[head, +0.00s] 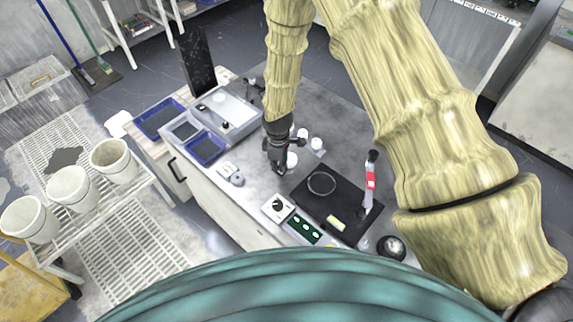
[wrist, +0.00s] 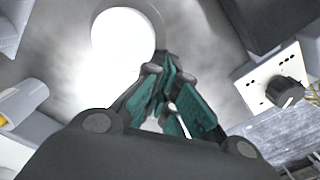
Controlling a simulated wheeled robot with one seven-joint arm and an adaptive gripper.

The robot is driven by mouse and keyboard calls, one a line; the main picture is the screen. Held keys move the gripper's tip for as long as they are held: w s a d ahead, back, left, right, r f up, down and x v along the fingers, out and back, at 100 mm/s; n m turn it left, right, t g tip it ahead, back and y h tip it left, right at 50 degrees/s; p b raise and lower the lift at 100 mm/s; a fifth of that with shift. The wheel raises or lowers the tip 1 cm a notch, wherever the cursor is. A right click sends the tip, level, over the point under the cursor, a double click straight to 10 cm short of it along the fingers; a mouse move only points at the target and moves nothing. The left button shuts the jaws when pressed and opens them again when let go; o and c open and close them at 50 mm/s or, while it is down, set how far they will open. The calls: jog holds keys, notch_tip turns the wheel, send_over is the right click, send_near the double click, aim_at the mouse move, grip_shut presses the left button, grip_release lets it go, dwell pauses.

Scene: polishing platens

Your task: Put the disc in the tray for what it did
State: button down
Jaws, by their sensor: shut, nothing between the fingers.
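My gripper (head: 279,169) is shut and empty, pointing down over the grey bench. In the wrist view its teal-padded fingers (wrist: 170,88) are closed together. A bright white round thing (wrist: 122,40), possibly the disc, lies just beyond the fingertips there; a white round top (head: 292,159) shows beside my gripper in the head view. I cannot tell whether they touch. Any tray markings are too small to read.
A black plate (head: 338,204) with a ring (head: 321,183) lies right of my gripper, with a red-labelled upright tool (head: 370,181). A knob box (head: 277,208) and green panel (head: 305,229) line the front edge. Small white pieces (head: 316,143) stand behind.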

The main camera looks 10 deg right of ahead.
jog(key=shift+r+p, duration=1.6)
jog(key=shift+r, duration=1.25)
jog(key=shift+s+d, duration=0.1)
